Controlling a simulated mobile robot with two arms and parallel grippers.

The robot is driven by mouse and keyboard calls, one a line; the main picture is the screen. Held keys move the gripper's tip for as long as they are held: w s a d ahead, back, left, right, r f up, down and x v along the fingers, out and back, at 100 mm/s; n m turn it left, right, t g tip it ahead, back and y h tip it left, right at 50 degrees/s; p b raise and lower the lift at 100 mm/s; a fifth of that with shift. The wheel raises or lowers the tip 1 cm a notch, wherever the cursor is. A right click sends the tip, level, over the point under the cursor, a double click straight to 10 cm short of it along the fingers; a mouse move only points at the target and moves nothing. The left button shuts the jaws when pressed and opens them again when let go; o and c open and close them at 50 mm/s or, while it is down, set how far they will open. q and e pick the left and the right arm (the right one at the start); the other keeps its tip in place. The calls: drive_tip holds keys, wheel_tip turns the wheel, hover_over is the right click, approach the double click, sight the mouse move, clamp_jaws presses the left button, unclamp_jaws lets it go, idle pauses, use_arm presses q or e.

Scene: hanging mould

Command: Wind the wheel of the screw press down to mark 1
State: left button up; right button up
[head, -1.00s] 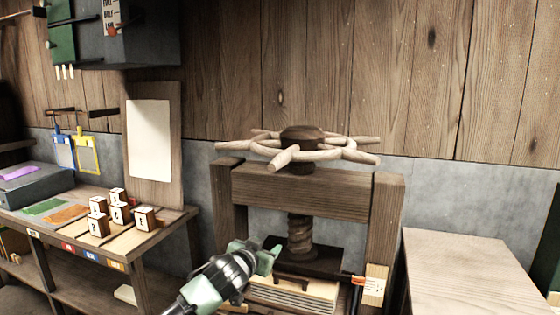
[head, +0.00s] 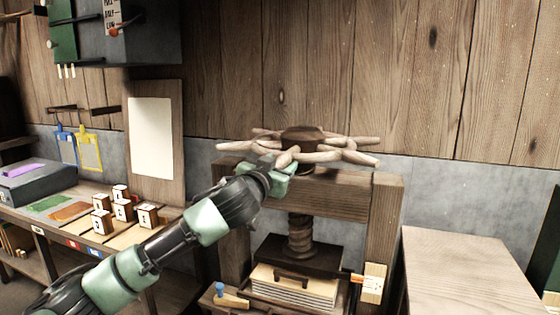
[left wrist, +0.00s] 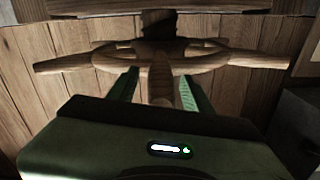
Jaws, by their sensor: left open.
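The wooden wheel (head: 330,155) of the screw press sits level on top of the press, with several handles sticking out around its rim. The dark screw (head: 300,236) runs down from the crossbeam (head: 335,192) to a dark plate. A small scale with an orange pointer (head: 372,283) is on the right post; its marks are too small to read. My left gripper (head: 285,168) is at the wheel's front handle. In the left wrist view its open fingers (left wrist: 157,90) stand on either side of that handle. My right gripper is not in view.
A bench (head: 165,220) with several numbered blocks (head: 122,210) stands at the left. A pale table (head: 470,265) stands close at the right of the press. A small blue-topped peg (head: 219,288) is at the press's lower left.

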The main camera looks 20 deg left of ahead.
use_arm(q)
drive_tip(key=shift+w, duration=0.2)
clamp_jaws()
idle(1.4)
